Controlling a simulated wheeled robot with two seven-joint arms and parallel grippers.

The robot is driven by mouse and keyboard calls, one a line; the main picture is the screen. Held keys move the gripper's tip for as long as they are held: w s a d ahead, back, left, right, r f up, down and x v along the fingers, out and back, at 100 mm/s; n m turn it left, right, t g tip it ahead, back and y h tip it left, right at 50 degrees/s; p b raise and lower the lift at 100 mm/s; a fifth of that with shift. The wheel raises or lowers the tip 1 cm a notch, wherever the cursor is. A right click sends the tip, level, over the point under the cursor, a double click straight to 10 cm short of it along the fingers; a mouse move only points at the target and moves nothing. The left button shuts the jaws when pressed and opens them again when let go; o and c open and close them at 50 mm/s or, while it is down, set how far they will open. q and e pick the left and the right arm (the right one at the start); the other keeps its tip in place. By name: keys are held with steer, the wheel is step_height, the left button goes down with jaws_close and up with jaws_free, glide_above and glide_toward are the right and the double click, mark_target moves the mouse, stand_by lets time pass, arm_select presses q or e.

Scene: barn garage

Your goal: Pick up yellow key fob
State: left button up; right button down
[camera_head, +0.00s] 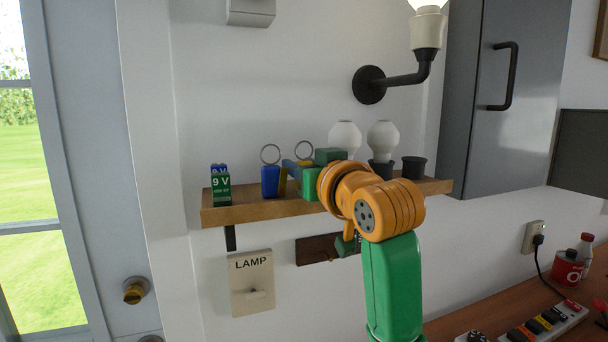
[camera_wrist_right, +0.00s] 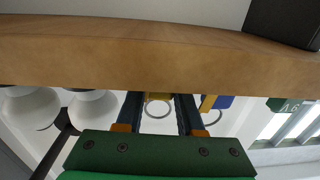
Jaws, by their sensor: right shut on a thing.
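The yellow key fob (camera_wrist_right: 160,96) is between the two dark fingers of my right gripper (camera_wrist_right: 159,106) in the wrist view, with its metal ring showing. In the head view my right gripper (camera_head: 296,170) is at the shelf, shut on the fob. There its ring (camera_head: 304,150) stands above the fingers, and the fob is mostly hidden by them. A blue key fob (camera_head: 270,182) with its own ring stands just left of the gripper, with a yellow part at its right side. My left gripper is not in view.
The wooden shelf (camera_head: 246,214) carries green and blue 9 V batteries (camera_head: 221,188) at the left. White bulbs (camera_head: 382,137) and a dark cup (camera_head: 413,167) stand at the right, behind my arm. A lamp switch (camera_head: 252,282) is on the wall below.

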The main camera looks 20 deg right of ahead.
steer(key=shift+w, duration=0.1)
steer(key=shift+r, duration=0.2)
step_height(320, 180, up, 2)
steer(key=shift+r+b, duration=0.25)
steer(key=shift+b, duration=0.3)
steer(key=s+a+r+b, duration=0.1)
steer(key=s+r+b, duration=0.2)
steer(key=s+r, duration=0.7)
steer(key=s, duration=0.4)
steer(key=shift+a, duration=0.1)
